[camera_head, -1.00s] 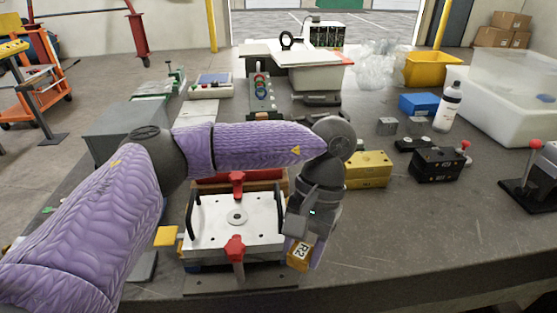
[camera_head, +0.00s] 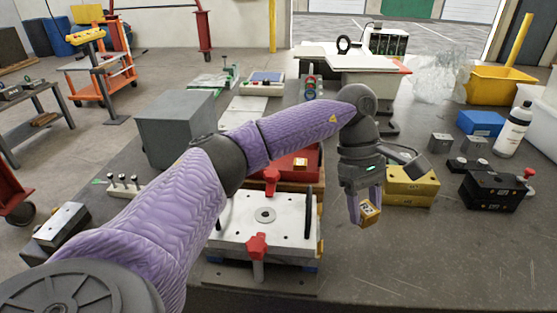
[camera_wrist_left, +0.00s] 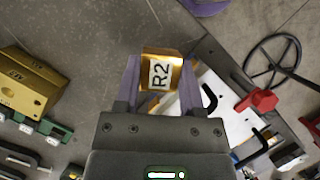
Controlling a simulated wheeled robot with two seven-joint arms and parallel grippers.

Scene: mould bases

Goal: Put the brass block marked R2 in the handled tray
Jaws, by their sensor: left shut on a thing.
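The brass block marked R2 (camera_head: 371,213) is gripped between the fingers of my left gripper (camera_head: 366,207). In the left wrist view the block (camera_wrist_left: 161,73) shows its white R2 label between the two fingers. The gripper holds it above the dark table, right of the white mould plate and in front of a larger yellow block. Behind the mould plate is a red tray (camera_head: 314,157) with a small brass-coloured block (camera_head: 300,163) in it. My left arm hides part of the tray, and I cannot tell whether it has a handle. My right gripper is not in view.
The white mould plate (camera_head: 240,226) has red knobs and black upright handles. The larger yellow block (camera_head: 412,187) and a black clamp block (camera_head: 490,191) stand to the right. A grey box (camera_head: 173,128) stands behind my arm. The front right tabletop is clear.

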